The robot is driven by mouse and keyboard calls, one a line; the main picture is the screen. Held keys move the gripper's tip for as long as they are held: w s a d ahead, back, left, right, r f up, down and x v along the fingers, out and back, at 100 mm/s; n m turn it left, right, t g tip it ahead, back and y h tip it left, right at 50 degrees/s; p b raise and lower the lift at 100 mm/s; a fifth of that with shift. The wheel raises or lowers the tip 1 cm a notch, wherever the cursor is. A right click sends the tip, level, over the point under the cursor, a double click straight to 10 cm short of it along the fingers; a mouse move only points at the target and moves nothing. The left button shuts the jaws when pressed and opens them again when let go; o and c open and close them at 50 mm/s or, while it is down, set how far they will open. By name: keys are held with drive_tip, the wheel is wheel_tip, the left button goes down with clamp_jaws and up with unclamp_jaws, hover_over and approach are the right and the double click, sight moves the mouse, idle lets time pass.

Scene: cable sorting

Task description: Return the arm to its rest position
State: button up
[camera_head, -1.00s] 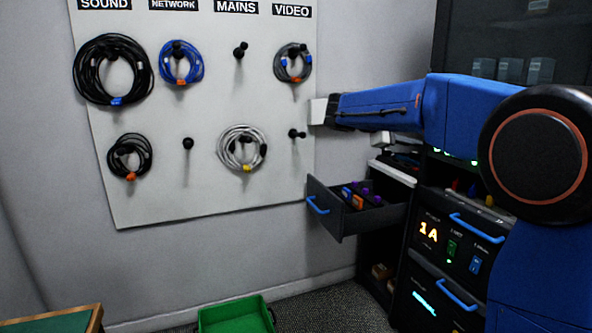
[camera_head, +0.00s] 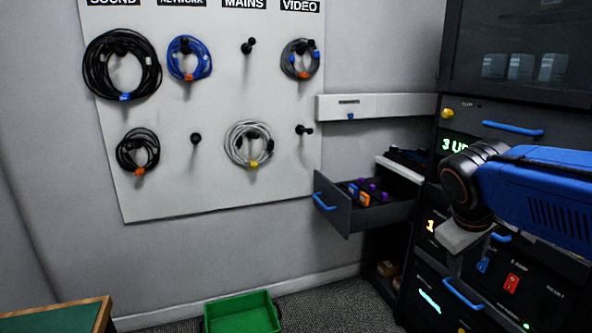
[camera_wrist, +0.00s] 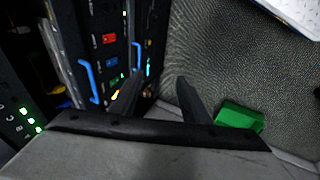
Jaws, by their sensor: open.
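My blue arm (camera_head: 545,195) reaches in from the right edge of the head view, in front of the dark equipment rack. My gripper (camera_wrist: 158,78) is open, with its two dark fingers apart and nothing between them in the wrist view. It points down toward the carpet beside the rack. In the head view its pale grey body (camera_head: 462,236) hangs below the black wrist joint, and the fingertips are hard to make out against the rack.
A drawer (camera_head: 335,208) with purple and orange items stands open left of my arm. The rack (camera_head: 468,110) is close behind my arm. A green bin (camera_head: 242,318) sits on the floor; it also shows in the wrist view (camera_wrist: 238,115). Coiled cables hang on a pegboard (camera_head: 215,120).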

drive_tip(key=s+a+f+m+t+y, duration=0.1)
drive_tip(key=s+a+f+m+y, duration=0.3)
drive_tip(key=s+f, duration=0.6)
drive_tip(key=shift+s+a, duration=0.8)
drive_tip(key=shift+a, duration=0.4)
drive_tip(key=shift+r, duration=0.1)
idle(0.5)
